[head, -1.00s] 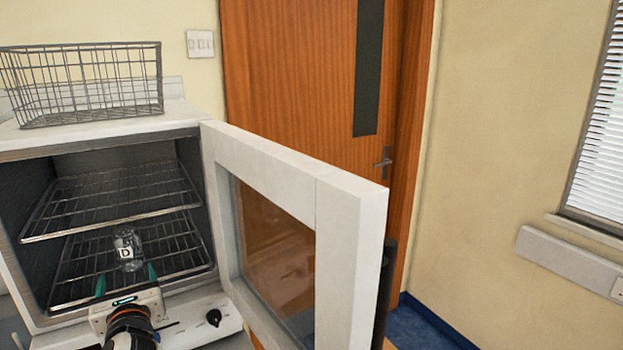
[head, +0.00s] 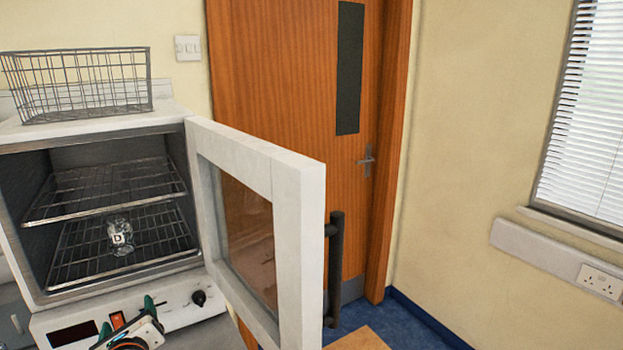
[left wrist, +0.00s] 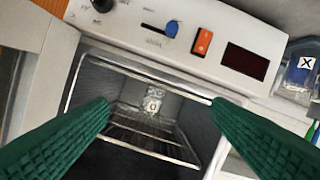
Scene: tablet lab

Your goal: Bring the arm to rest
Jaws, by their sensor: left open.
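My left gripper (head: 128,317) is open and empty in front of the oven's control panel, below the chamber opening in the head view. In the left wrist view its two green fingers (left wrist: 160,112) stand wide apart with nothing between them. A glass jar labelled D (head: 120,236) stands on the lower wire rack inside the oven, apart from the gripper. The jar also shows in the left wrist view (left wrist: 153,103). My right gripper is not in view.
The oven door (head: 262,158) stands open to the right of the chamber. A wire basket (head: 80,86) sits on the oven top. The control panel (head: 165,307) has a knob and a red switch. The left wrist view shows a container labelled X (left wrist: 302,75) beside the oven.

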